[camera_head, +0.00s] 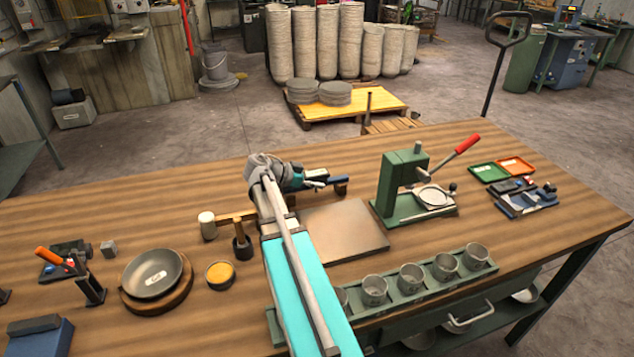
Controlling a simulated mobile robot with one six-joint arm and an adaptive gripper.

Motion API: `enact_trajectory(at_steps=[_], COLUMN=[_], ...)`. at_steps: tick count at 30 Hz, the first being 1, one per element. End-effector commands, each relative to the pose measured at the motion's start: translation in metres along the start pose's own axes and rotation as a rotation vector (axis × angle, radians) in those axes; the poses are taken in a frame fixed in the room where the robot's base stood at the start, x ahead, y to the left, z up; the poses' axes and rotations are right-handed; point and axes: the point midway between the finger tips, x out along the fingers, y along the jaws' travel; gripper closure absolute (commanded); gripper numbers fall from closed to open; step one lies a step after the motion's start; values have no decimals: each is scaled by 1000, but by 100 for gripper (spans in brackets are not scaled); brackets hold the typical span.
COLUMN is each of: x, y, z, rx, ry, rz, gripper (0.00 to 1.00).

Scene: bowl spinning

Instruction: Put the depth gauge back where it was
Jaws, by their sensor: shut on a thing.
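My gripper (328,181) is at the far side of the wooden bench, just beyond the flat metal plate, with its jaws pointing right. It is shut on a small dark thing (341,189), which I take to be the depth gauge. The jaws cover much of it, and its shape is too small to read clearly. I cannot tell whether it touches the bench top. No other depth gauge is clear to me on the bench.
A green press (402,185) with a red-tipped lever stands right of my gripper. The metal plate (345,232) lies in front. A mallet (208,226) and a dark pot (242,245) are left of my arm. A cup rack (420,290) lines the near edge.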

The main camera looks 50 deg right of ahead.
Motion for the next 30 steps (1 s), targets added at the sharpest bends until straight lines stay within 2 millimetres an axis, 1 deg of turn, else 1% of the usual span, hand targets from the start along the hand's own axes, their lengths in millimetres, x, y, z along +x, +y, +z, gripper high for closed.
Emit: enact_trajectory(at_steps=[5,21,26,27,29,30], x=[0,6,6,6,6,6], y=[0,0,1,1,1,2], z=[0,11,11,11,11,12], rx=[0,0,-1,-1,-2,-2], ry=[1,1,0,-2,-2,-2], rz=[0,1,2,2,2,2], gripper=[100,100,100,35,24,17])
